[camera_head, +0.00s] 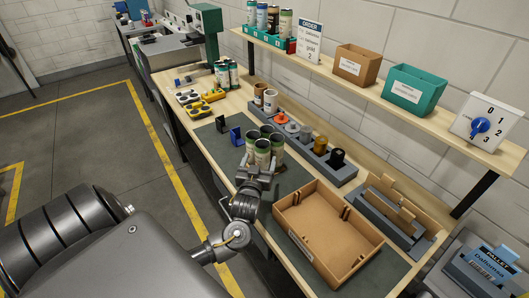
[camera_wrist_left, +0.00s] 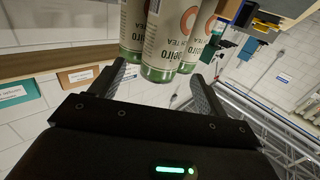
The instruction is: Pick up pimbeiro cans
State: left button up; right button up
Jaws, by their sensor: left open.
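Several green-and-white pimbeiro cans (camera_head: 263,153) stand upright in a tight cluster on the dark mat of the workbench. In the left wrist view the nearest cans (camera_wrist_left: 160,50) show at the top with "eiro" and "TEA" on their labels. My left gripper (camera_head: 258,176) is at the near side of the cluster. Its two fingers (camera_wrist_left: 158,85) are spread and point at the cans, with the ends of the nearest cans between or just beyond them. I cannot tell whether the fingers touch a can. My right gripper is not in view.
An empty brown tray (camera_head: 326,232) lies right of the cans. A grey rack (camera_head: 345,172) with coloured items stands behind them. A small blue holder (camera_head: 236,136) is just left. A shelf (camera_head: 400,97) with cans and bins overhangs the back.

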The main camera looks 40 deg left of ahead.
aim_at(261, 153)
pick_arm(q)
jog(key=p+x, duration=0.2)
jog(key=x, duration=0.3)
jog(key=shift+a+r, duration=0.1)
jog(key=shift+a, duration=0.05)
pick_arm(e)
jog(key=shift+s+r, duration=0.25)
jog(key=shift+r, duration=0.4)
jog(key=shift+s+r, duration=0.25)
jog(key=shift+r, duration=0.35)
pick_arm(q)
jog(key=shift+c, duration=0.5)
jog(key=c, duration=1.3)
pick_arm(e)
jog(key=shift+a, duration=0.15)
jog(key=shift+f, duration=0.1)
